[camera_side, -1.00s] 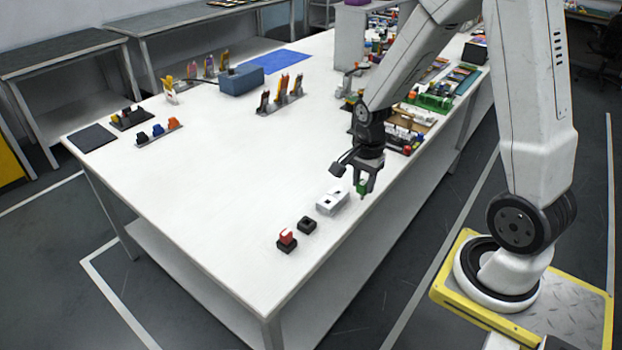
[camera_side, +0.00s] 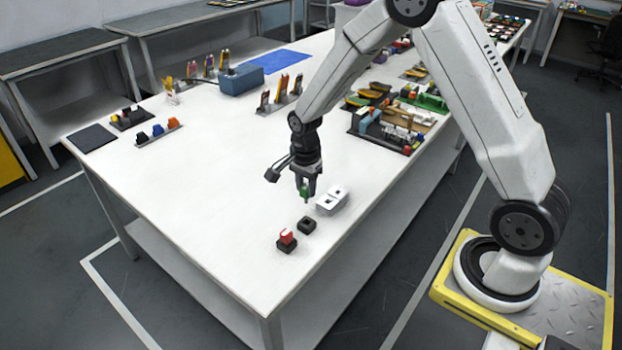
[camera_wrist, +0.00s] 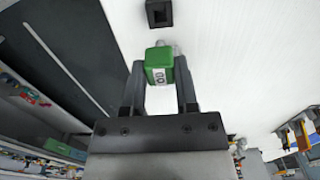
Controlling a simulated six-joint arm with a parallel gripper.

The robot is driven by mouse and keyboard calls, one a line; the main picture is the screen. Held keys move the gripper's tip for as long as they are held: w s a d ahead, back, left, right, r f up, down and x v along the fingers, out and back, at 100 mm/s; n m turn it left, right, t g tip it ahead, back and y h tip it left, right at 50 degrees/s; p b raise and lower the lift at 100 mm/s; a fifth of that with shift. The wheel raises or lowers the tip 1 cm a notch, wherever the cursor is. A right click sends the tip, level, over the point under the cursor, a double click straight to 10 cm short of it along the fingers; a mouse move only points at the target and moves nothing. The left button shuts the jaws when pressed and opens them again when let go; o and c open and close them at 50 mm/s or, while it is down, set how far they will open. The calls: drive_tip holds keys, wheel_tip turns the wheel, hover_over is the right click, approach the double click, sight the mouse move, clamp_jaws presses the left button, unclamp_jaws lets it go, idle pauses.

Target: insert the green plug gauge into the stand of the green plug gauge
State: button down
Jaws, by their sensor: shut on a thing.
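The green plug gauge (camera_side: 304,192) is between the fingers of my gripper (camera_side: 305,189), which is shut on it. It is held above the table, just behind and left of the white block. In the wrist view the green handle (camera_wrist: 159,67) shows a white label, with a pale grey part behind it. An empty black square stand (camera_side: 306,228) sits on the table in front of the gauge, apart from it. This stand also shows at the top of the wrist view (camera_wrist: 158,24), with a dark square opening.
A white block with dark openings (camera_side: 331,203) stands right of the gauge. A red gauge (camera_side: 287,236) sits in another black stand (camera_side: 287,247) toward the front. The table (camera_side: 220,210) left of these is clear. Trays of parts lie behind on the right.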

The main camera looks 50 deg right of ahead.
drive_tip(key=shift+f, duration=0.2)
drive_tip(key=shift+f, duration=2.65)
drive_tip(key=shift+f, duration=1.8)
idle(0.4)
drive_tip(key=shift+c, duration=1.5)
unclamp_jaws()
drive_tip(key=shift+r, duration=0.15)
drive_tip(key=shift+r, duration=3.8)
